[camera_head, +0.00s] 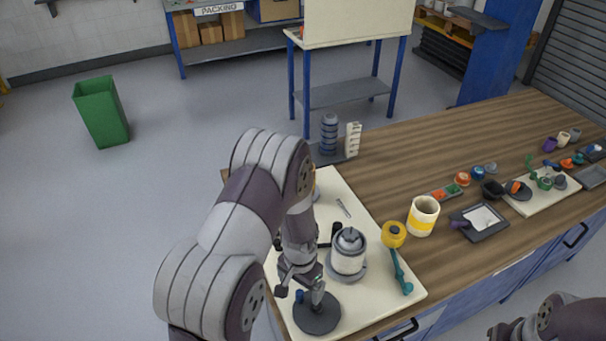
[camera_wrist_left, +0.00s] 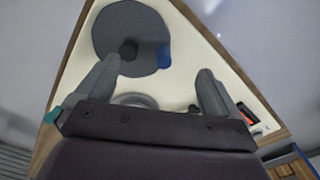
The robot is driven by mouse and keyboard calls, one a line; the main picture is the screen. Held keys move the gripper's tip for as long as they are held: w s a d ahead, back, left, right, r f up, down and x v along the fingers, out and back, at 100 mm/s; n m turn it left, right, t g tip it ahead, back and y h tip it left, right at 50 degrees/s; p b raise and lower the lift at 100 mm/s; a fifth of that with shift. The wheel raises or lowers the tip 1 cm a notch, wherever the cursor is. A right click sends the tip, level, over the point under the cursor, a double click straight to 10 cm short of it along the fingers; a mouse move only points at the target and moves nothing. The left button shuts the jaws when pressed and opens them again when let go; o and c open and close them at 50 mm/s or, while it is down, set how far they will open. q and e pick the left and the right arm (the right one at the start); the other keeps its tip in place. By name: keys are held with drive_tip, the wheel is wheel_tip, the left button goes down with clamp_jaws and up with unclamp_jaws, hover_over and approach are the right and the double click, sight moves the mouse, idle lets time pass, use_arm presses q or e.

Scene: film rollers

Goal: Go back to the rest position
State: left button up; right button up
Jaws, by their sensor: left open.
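My left gripper (camera_head: 303,284) is low over the left part of the cream board, beside a dark grey round disc (camera_head: 318,314). In the left wrist view my left gripper (camera_wrist_left: 158,75) has its two fingers wide apart with nothing between them. The disc (camera_wrist_left: 128,28) lies beyond the fingertips there, with a dark knob and a small blue piece on it. A white and grey canister (camera_head: 349,252) stands on the board right of the gripper. Part of my right arm (camera_head: 560,318) shows at the bottom right; its gripper is not visible.
The cream board (camera_head: 400,285) lies on a wooden table (camera_head: 450,150). A dark stack (camera_head: 328,134) and a white rack (camera_head: 353,139) stand behind. Small parts and trays fill the right side.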

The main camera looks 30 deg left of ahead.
use_arm(q)
drive_tip(key=shift+a+r, duration=0.1)
drive_tip(key=shift+r, duration=0.3)
drive_tip(key=shift+f, duration=0.15)
use_arm(e)
drive_tip(key=shift+a+r, duration=0.15)
drive_tip(key=shift+r, duration=0.1)
use_arm(q)
drive_tip(key=s+d+r+n+b, duration=0.1)
drive_tip(key=s+r, duration=0.3)
drive_tip(key=r, duration=0.4)
drive_tip(key=s+d+r+t+b, duration=0.1)
drive_tip(key=s+d+r, duration=0.2)
drive_tip(key=r, duration=0.4)
drive_tip(key=shift+s+r+n, duration=0.4)
drive_tip(key=shift+s, duration=0.35)
use_arm(e)
wheel_tip(320, 180, down, 2)
use_arm(q)
drive_tip(key=shift+w+f, duration=0.1)
drive_tip(key=shift+w, duration=0.1)
use_arm(e)
drive_tip(key=shift+w, duration=0.1)
